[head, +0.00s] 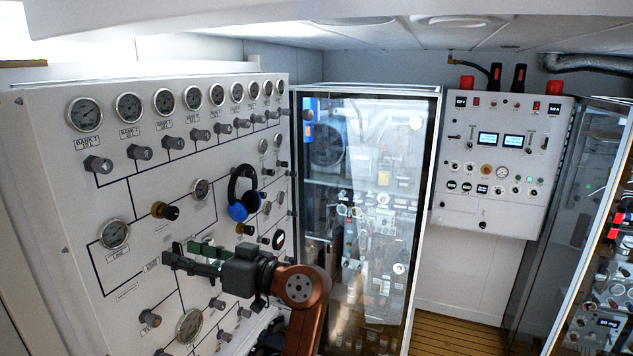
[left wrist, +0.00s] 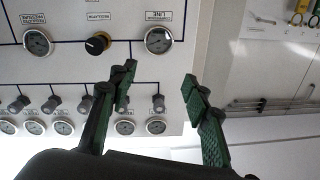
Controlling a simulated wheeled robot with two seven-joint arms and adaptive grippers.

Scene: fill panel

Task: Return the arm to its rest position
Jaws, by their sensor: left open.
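My left gripper (head: 183,256) is in front of the lower part of the white fill panel (head: 60,180), its fingers pointing left in the head view. Its dark green fingers are spread apart with nothing between them; the left wrist view also shows the open gripper (left wrist: 160,77). The copper-coloured link of my left arm (head: 303,300) comes up from the bottom edge, bent at the wrist. I cannot tell whether the fingertips touch the panel. My right gripper is not in view.
The panel carries several gauges (head: 86,114) and protruding knobs (head: 98,165). Blue-and-black ear defenders (head: 242,195) hang on it. A glass-fronted cabinet (head: 365,180) stands behind, with a control box (head: 500,160) on the back wall. Wooden floor (head: 455,335) shows between them.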

